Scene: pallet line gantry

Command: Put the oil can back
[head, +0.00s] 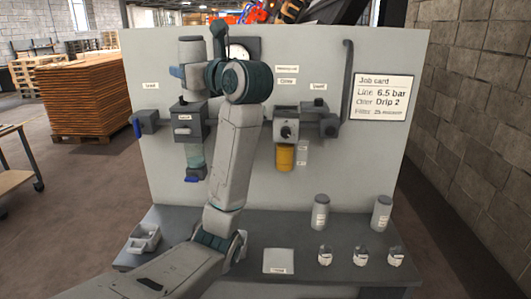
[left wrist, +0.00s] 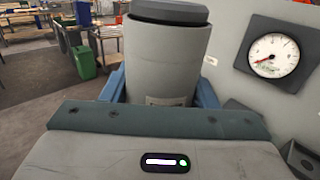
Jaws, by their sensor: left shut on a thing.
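My left gripper (head: 187,73) is raised in front of the upper left of the panel. It is shut on a grey cylindrical can with a dark cap, which I take to be the oil can (head: 190,50). In the left wrist view the can (left wrist: 165,62) stands upright between the blue fingers, and its label is mostly hidden. In the head view the can is left of the round gauge and above the left grey unit (head: 186,118). My right gripper is not in view.
The panel (head: 330,150) carries a round gauge (left wrist: 273,55), a unit with a yellow bowl (head: 286,157) and a job card (head: 381,96). The bench below (head: 300,225) holds two grey canisters (head: 320,211), several small jars (head: 325,255), a white square (head: 278,261) and a grey tray (head: 143,238).

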